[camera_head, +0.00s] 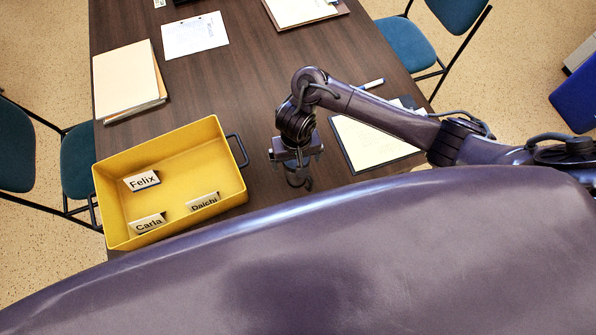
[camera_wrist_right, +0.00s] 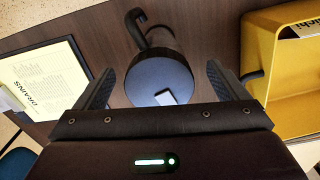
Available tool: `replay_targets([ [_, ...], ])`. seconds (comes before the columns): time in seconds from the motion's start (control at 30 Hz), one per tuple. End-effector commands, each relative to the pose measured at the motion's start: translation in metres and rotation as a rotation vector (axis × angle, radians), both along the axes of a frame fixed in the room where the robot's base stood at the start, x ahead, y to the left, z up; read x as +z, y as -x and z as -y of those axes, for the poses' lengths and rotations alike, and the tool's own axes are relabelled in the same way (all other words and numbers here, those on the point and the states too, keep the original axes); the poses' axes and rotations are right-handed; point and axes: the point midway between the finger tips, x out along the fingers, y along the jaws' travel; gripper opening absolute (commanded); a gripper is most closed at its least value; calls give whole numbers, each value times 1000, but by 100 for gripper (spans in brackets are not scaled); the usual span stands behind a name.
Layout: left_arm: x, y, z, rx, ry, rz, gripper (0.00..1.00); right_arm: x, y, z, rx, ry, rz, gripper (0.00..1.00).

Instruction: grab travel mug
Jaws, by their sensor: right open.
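The travel mug (camera_wrist_right: 158,78) is a dark cylinder with a blue-grey round lid and a curved dark handle. In the right wrist view it stands on the table between the two fingers of my right gripper (camera_wrist_right: 160,88), with a gap on each side. In the head view my right gripper (camera_head: 297,158) hangs over the table, right of the yellow crate, and hides most of the mug. A small dark curved piece shows just below it, perhaps the handle. The right gripper is open and empty. My left gripper is not in view.
The yellow crate (camera_head: 160,160) holds name cards Felix (camera_head: 142,181), Carla (camera_head: 148,223) and Daichi (camera_head: 203,201). A clipboard (camera_head: 368,143) with paper lies right of the gripper, under my arm. Folders (camera_head: 127,80) lie at the left. The table's middle (camera_head: 240,80) is clear.

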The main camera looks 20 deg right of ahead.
Motion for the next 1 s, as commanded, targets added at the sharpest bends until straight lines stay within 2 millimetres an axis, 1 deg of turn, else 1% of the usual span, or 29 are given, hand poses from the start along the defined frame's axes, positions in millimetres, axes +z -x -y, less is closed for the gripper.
replay_targets([
  [0.03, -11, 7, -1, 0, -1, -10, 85, -12, 1, 0, -2, 0, -2, 93],
  [0.13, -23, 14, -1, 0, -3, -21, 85, -28, 1, 2, -2, 1, -3, 93],
  [0.17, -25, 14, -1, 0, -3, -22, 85, -32, 0, 2, -2, 1, -3, 93],
  [0.3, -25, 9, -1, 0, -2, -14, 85, -44, 0, 3, -2, 1, -1, 93],
  [0.5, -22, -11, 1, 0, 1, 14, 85, -47, -1, 3, 0, 1, 0, 93],
  [0.6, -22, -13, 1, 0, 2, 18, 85, -47, -1, 2, 0, 0, 0, 92],
  [1.0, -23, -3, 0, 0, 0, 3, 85, -47, -1, 2, 0, 0, 0, 40],
])
